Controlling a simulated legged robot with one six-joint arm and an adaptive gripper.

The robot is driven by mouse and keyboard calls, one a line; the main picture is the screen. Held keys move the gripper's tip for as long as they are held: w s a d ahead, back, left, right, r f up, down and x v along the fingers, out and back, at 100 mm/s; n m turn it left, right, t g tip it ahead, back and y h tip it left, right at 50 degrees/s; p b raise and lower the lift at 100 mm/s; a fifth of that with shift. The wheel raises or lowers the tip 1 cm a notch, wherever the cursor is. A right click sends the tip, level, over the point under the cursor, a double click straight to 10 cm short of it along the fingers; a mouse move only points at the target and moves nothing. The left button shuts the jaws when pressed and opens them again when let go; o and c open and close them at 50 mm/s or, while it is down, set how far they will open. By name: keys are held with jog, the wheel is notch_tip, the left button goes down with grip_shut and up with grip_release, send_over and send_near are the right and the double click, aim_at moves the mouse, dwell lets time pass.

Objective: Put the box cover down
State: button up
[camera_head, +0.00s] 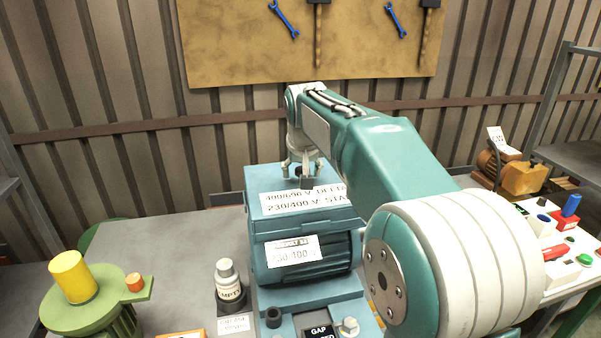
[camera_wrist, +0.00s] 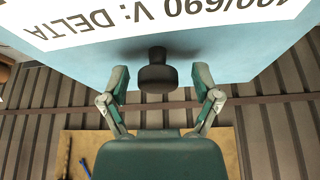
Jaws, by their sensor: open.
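The box cover (camera_head: 262,181) is a blue block top with a white voltage label, and it sits level on the blue motor (camera_head: 270,254). In the wrist view the cover (camera_wrist: 225,65) fills the upper part, with a dark knob (camera_wrist: 157,76) standing out of it. My gripper (camera_head: 303,168) is over the cover's top. In the wrist view my gripper (camera_wrist: 160,74) is open, with one finger on each side of the knob and visible gaps between. Whether the cover rests fully on the motor all round cannot be told, as my arm hides its right side.
A grey bottle (camera_head: 229,283) stands left of the motor on the grey table (camera_head: 180,252). A green round part with a yellow cylinder (camera_head: 73,276) is at the front left. A white control panel (camera_head: 560,250) and an orange machine (camera_head: 522,177) are at right. The table's left middle is clear.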

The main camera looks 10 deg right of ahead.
jog(key=v, duration=1.2)
jog(key=shift+r, duration=0.1)
jog(key=s+f, duration=0.9)
jog(key=s, duration=0.5)
jog(key=s+f+n, duration=0.1)
jog(key=s+f, duration=0.9)
jog(key=s, duration=0.4)
jog(key=shift+d+t+y, duration=0.25)
jog(key=shift+t+y, duration=0.05)
jog(key=shift+t, duration=0.1)
jog(key=shift+s, duration=0.1)
